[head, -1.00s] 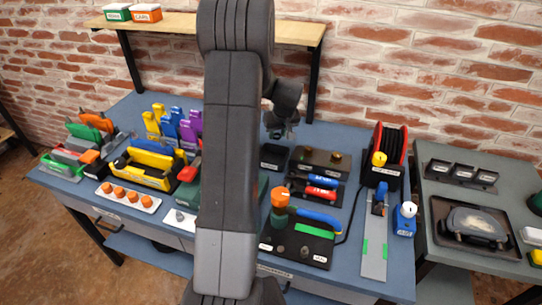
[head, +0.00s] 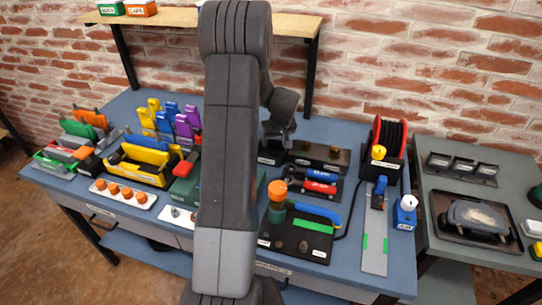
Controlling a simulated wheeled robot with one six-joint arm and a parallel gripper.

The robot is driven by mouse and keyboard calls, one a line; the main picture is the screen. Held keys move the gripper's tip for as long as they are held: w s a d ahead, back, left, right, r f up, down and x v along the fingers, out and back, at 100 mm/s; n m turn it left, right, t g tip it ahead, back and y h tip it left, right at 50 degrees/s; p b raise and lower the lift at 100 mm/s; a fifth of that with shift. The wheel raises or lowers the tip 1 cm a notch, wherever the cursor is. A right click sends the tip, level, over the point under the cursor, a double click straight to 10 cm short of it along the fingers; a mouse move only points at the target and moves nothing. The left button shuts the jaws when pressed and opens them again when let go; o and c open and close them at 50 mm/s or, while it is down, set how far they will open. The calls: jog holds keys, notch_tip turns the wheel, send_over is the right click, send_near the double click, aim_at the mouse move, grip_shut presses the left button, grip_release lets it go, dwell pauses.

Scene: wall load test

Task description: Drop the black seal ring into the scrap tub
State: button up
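My arm crosses the middle of the head view and hides part of the bench. My gripper (head: 276,136) is small and dark at the far side of the arm, above the back of the bench. Its fingers are too dark and small to show whether they are open or what they hold. Just below it is a small black box (head: 270,158) with a white label, partly covered; I cannot read the label or tell whether it is the scrap tub. I cannot make out the black seal ring.
The blue bench (head: 345,262) is crowded. A black block with brass knobs (head: 320,152), a rack of blue and red tools (head: 318,182), a black board with an orange-topped tool (head: 277,190) and a red cable reel (head: 388,140) stand right of the arm. A yellow toolbox (head: 142,165) stands left.

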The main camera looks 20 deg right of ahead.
jog(key=shift+r, duration=0.1)
jog(key=b+v, duration=0.1)
jog(key=v, duration=1.2)
jog(key=shift+s+r, duration=0.2)
jog(key=shift+r, duration=0.05)
jog(key=shift+f, duration=0.1)
jog(key=p+x, duration=0.1)
jog(key=x, duration=1.2)
jog(key=shift+w, duration=0.3)
jog(key=shift+r+p, duration=0.9)
jog(key=shift+r, duration=0.7)
jog(key=shift+s, duration=0.1)
jog(key=shift+f, duration=0.1)
